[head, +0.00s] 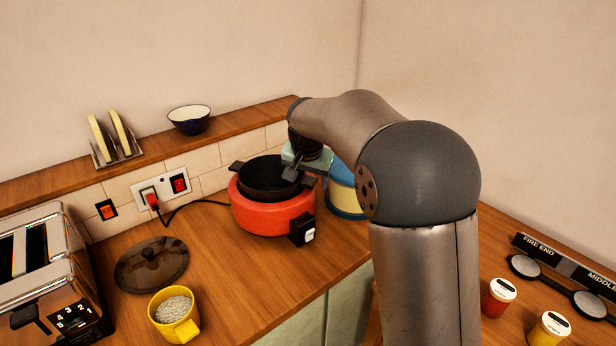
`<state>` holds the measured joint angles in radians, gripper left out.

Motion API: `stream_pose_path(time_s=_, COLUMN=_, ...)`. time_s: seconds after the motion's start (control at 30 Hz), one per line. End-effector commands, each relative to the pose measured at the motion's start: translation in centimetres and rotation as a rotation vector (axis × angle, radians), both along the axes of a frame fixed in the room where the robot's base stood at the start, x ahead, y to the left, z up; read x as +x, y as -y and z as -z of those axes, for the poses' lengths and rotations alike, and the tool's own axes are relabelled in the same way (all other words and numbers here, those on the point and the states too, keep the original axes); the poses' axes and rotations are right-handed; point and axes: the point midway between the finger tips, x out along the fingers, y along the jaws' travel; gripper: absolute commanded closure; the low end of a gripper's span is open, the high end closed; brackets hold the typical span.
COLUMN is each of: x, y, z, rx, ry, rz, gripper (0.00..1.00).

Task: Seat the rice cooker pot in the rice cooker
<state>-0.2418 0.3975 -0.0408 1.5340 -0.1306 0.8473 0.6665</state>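The black rice cooker pot (264,183), with a flat handle on each side, is at the opening of the red rice cooker (262,216). Its upper wall shows above the cooker's rim and its lower part is hidden; I cannot tell whether it rests on the bottom. My gripper (292,175) reaches down from the right, its fingers at the pot's right rim beside the right handle. The fingers are dark and partly hidden, so I cannot tell whether they are closed on the pot.
A dark lid (152,266) and a yellow mug of rice (174,313) are front left, near a toaster (48,272). A blue-and-cream container (345,193) stands close behind my arm. A cord runs from the wall socket (163,190) toward the cooker. Counter in front is clear.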

Motion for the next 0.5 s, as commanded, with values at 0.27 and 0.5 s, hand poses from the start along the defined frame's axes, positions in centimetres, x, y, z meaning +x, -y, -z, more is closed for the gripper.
stream_pose_path(time_s=0.27, x=-0.6, y=-0.1, z=-1.6, rx=0.000, ry=0.001, rz=0.000, gripper=0.35)
stream_pose_path(time_s=0.5, x=-2.7, y=-0.3, z=-6.9, rx=0.001, ry=0.005, rz=-0.002, gripper=0.35)
